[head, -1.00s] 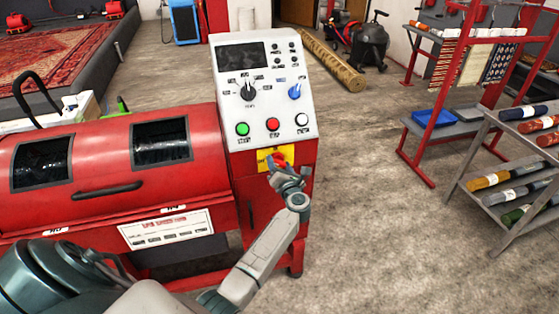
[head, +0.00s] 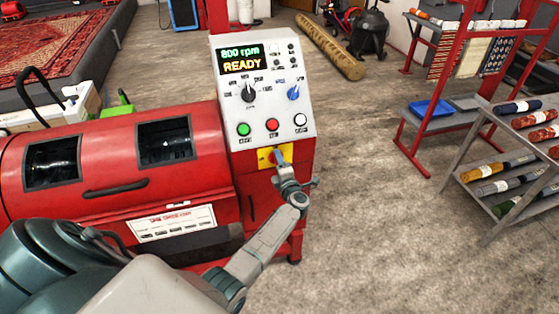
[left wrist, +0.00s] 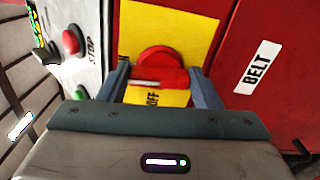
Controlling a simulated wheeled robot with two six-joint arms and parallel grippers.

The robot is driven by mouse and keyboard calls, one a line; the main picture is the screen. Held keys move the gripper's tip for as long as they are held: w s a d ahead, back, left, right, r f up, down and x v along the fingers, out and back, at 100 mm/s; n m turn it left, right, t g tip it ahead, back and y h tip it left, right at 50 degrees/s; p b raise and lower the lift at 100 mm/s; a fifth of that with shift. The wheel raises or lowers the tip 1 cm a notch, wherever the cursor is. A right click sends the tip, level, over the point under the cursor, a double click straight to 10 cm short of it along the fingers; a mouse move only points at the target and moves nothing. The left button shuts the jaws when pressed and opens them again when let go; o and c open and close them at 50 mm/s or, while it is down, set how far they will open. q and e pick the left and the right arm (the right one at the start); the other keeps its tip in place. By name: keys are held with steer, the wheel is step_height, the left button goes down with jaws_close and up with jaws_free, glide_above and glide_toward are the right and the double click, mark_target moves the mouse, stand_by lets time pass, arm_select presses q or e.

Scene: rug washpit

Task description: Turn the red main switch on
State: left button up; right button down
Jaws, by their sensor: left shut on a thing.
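The red main switch (left wrist: 158,65) sits on a yellow plate (left wrist: 190,32) in the left wrist view, with part of an "OFF" label below it. In the head view the yellow plate (head: 263,160) is on the control cabinet's front, and my gripper largely hides the switch. My left gripper (left wrist: 158,72) has one finger on each side of the switch's handle and is shut on it. It also shows in the head view (head: 281,158). The cabinet's display (head: 241,58) is lit and reads "800 rpm READY". My right gripper is not in view.
Green, red and white buttons and two knobs sit on the sloped panel (head: 262,98) above the switch. The red machine drum (head: 100,170) is to the left. A rack of rolled rugs (head: 500,165) stands at right. The floor (head: 370,190) between is clear.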

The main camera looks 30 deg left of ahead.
arm_select(q)
steer(key=shift+m, duration=0.5)
steer(key=shift+p, duration=0.3)
steer(key=o, duration=1)
steer(key=b+v, duration=0.2)
steer(key=v, duration=0.9)
steer(key=shift+f, duration=0.1)
